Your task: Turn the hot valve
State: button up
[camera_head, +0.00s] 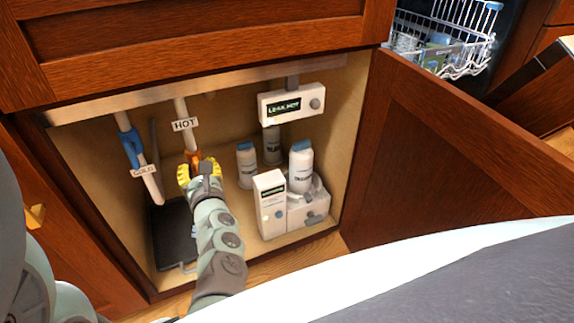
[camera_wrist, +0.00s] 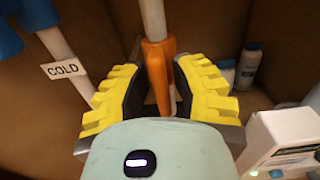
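The hot pipe carries a white tag reading HOT (camera_head: 185,124) and hangs inside the under-sink cabinet. Its orange valve handle (camera_head: 193,158) shows at my gripper in the head view. In the wrist view the orange valve handle (camera_wrist: 157,72) stands upright between my two yellow-padded fingers. My gripper (camera_wrist: 158,85) is open around it, with a gap visible on both sides. In the head view my gripper (camera_head: 198,172) partly covers the valve's lower end. The cold pipe has a blue valve (camera_head: 131,147) and a COLD tag (camera_head: 144,171) to the left.
White bottles (camera_head: 300,167) and a white dispenser (camera_head: 271,204) stand at the cabinet's right. A display box (camera_head: 291,104) hangs above them. A dark tray (camera_head: 174,236) is at lower left. The open cabinet door (camera_head: 450,160) bounds the right side.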

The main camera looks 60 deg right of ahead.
jog(key=shift+s, duration=0.1)
grip_shut()
